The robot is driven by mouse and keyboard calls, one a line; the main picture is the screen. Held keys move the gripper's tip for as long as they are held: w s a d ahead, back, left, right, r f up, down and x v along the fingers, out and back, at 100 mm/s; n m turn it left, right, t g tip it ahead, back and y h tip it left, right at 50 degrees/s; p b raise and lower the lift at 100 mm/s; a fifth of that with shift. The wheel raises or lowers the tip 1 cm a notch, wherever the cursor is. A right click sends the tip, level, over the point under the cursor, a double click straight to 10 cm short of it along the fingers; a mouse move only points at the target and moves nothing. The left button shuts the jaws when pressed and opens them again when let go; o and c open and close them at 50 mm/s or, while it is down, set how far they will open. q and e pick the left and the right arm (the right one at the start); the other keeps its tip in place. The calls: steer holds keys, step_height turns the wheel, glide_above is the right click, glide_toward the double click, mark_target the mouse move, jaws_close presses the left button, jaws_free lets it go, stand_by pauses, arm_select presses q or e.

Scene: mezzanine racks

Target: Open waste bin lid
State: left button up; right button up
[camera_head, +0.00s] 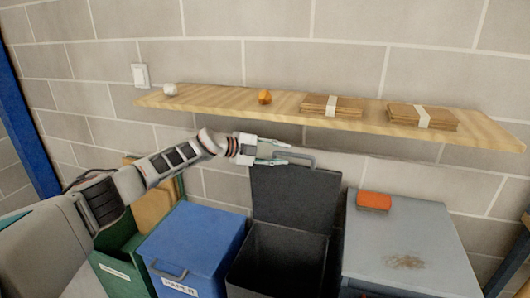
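A dark grey waste bin (263,275) stands in the row below the shelf. Its lid (294,196) is raised, tilted up near the wall, and the dark inside of the bin shows. A grey handle (306,156) is at the lid's top edge. My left gripper (286,155) is at the lid's top edge beside the handle. Its two fingers are spread apart, and whether they touch the handle cannot be told. My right gripper is not in view.
A blue bin (198,240) labelled PAPER has its lid shut. A green bin (119,269) stands left of it. At right is a grey-topped unit (400,240) with an orange-red block (374,201). A wooden shelf (285,114) above holds small items and cardboard stacks. Blue posts stand at both sides.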

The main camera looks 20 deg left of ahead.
arm_select(q)
steer(key=v, duration=0.6)
stand_by(0.3)
steer(key=s+d+f+n+t+h, duration=0.25)
steer(key=s+d+f+n, duration=0.55)
steer(key=s+d+f, duration=0.95)
steer(key=s+a+f+n+y, duration=0.5)
steer(key=s+f, duration=0.5)
steer(key=s, duration=0.3)
steer(key=s+a+f+n+g+y, duration=0.1)
steer(key=s+a+f+n+y, duration=0.4)
steer(key=s+f, duration=0.5)
steer(key=s+a+n, duration=0.1)
steer(key=s+a, duration=0.1)
steer(key=s, duration=0.2)
steer(key=shift+a+f, duration=0.2)
steer(key=shift+a, duration=0.05)
